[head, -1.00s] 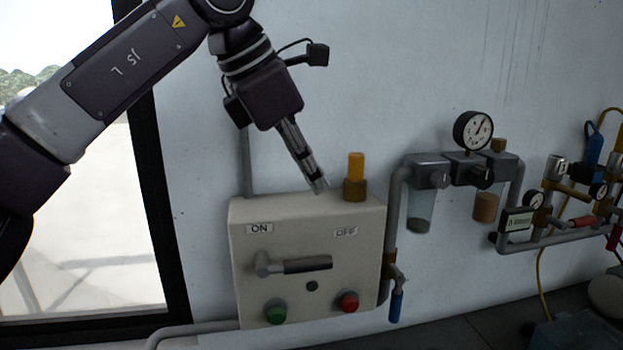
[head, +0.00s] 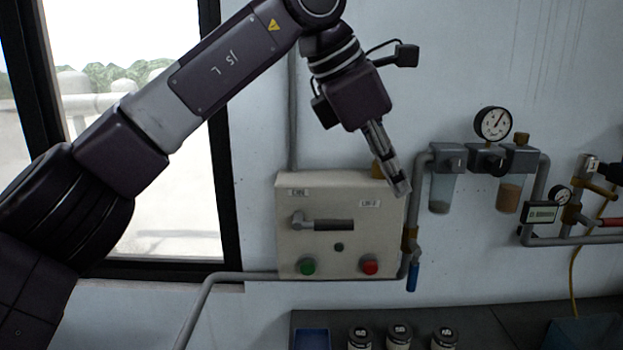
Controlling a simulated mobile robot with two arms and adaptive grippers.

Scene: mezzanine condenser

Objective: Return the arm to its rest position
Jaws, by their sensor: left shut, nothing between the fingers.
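My left gripper (head: 402,190) hangs from its wrist, pointing down and slightly right, with its fingers together and nothing between them. In the picture it overlaps the upper right corner of a beige switch box (head: 340,195) on the wall; whether it touches the box I cannot tell. My left arm comes in from the left across the window. The box has a grey lever handle (head: 330,225) lying level, a green button (head: 307,266) and a red button (head: 369,264). The yellow-topped fitting on the box is mostly hidden behind my gripper. My right gripper is not in view.
Right of the box, a pressure gauge (head: 492,123) and filter bowls sit on wall pipework. A blue-handled valve (head: 413,276) hangs beside the box. Below, a dark bench (head: 470,318) carries several lidded jars (head: 398,335) and a blue bin (head: 311,338). A window stands at left.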

